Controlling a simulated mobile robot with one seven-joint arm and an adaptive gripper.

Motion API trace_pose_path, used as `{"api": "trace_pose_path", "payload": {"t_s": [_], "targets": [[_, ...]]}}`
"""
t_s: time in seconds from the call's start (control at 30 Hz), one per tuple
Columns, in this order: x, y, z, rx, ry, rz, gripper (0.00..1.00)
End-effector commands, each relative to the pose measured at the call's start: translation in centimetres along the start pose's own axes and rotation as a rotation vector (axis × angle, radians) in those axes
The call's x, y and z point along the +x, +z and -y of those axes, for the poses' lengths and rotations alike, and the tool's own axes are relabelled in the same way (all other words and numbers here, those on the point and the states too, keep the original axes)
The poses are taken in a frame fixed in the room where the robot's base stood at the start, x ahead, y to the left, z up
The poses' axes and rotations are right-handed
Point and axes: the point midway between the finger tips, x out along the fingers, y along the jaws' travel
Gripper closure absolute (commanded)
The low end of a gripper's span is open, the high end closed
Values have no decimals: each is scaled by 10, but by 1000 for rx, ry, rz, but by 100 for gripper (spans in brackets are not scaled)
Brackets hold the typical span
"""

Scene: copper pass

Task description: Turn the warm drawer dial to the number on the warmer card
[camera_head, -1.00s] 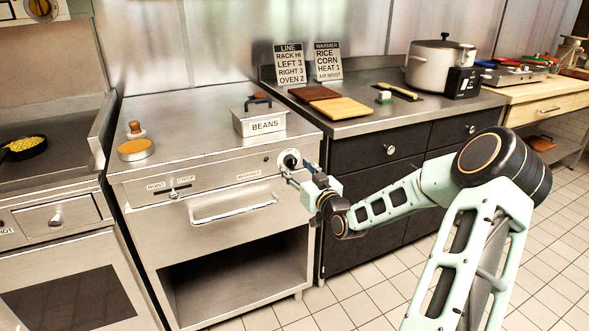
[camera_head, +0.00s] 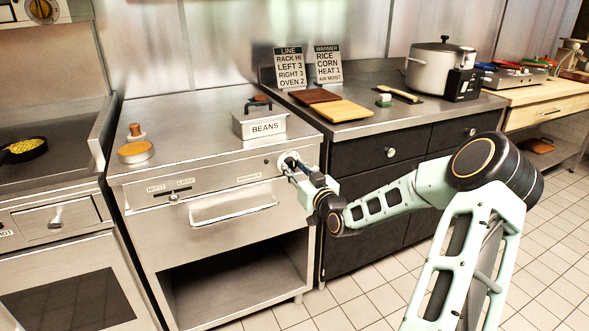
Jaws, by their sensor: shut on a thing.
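The warm drawer dial (camera_head: 286,161) is on the right end of the steel warmer front (camera_head: 150,190). My gripper (camera_head: 293,167) is at the dial and shut on it, and its fingers hide much of the dial. I cannot read the dial's number. The warmer card (camera_head: 328,66) stands on the counter at the back and reads "RICE CORN HEAT 1 AIR MOIST". The warm drawer (camera_head: 207,219), with its bar handle, is closed below the dial. The moist/crisp slider (camera_head: 174,197) is to the left on the same front.
A line card (camera_head: 290,68) stands left of the warmer card. A beans pan (camera_head: 259,124) and a round yellow-topped tin (camera_head: 135,151) are on the warmer top. Two boards (camera_head: 343,110) and a large pot (camera_head: 440,68) are on the right counter. The floor is clear.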

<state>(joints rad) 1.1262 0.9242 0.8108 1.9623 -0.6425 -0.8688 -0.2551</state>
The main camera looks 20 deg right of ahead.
Motion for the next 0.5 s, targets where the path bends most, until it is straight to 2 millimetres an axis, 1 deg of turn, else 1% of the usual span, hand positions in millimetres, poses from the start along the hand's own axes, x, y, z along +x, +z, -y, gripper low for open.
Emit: {"api": "trace_pose_path", "payload": {"t_s": [0.27,0.5], "targets": [[0,0,0,78,0,1,96],[0,-1,0,253,0,1,96]]}}
